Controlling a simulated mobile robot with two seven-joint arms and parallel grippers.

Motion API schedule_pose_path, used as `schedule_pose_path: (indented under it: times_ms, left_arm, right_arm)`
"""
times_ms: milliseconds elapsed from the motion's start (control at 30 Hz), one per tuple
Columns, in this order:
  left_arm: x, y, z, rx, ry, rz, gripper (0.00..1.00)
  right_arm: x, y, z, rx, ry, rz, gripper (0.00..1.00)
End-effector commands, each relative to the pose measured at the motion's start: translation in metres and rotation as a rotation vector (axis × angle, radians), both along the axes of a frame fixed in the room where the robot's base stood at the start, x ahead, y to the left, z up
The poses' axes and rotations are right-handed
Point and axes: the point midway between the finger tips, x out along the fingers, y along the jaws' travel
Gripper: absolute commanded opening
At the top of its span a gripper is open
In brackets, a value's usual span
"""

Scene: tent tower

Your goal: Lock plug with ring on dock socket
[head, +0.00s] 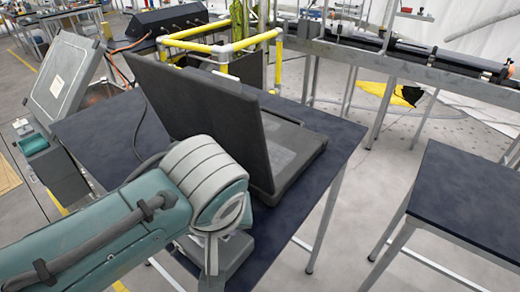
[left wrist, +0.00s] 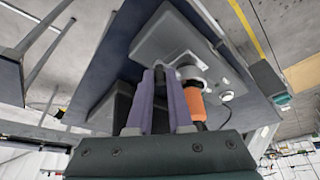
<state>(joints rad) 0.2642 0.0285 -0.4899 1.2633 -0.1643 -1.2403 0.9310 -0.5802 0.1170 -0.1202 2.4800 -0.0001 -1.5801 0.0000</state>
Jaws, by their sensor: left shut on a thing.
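The dock (left wrist: 165,42) is a light grey box on the dark table, and part of it shows below my wrist in the head view (head: 238,252). An orange plug (left wrist: 194,103) points out of the dock's socket, with a grey ring (left wrist: 190,73) around its far end. My left gripper (left wrist: 170,76) has its purple fingers beside the plug, tips at the ring's left side. It is shut on the ring, though the contact is partly hidden. In the head view my wrist covers the plug, ring and fingertips. My right gripper is not in view.
A large open black case (head: 215,115) stands on the dark table (head: 338,140), close to my left arm. A grey panel device (head: 62,80) is at the left. A second dark table (head: 465,205) stands at the right, across a clear floor gap.

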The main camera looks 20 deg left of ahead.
Motion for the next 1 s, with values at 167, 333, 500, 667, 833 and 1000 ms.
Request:
schedule_pose_path:
  times_ms: [167, 333, 500, 667, 833, 1000]
  left_arm:
    - [0.001, 0.000, -0.001, -0.001, -0.003, -0.001, 0.19]
    - [0.001, 0.000, -0.001, 0.000, -0.002, 0.000, 0.39]
    - [0.000, 0.000, -0.001, 0.000, -0.001, 0.000, 0.48]
    - [0.000, 0.000, 0.000, 0.000, -0.001, -0.001, 0.48]
    - [-0.003, -0.002, 0.011, -0.002, -0.003, -0.001, 0.48]
    - [-0.012, -0.006, 0.036, -0.002, -0.004, -0.002, 0.48]
  right_arm:
    - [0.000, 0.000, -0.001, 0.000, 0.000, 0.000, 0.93]
    - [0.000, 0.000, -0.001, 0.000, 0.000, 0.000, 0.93]
    - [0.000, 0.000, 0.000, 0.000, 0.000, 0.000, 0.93]
    - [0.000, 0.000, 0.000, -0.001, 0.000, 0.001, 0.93]
    - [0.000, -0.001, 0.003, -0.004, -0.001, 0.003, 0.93]
    - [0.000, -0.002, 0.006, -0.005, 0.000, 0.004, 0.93]
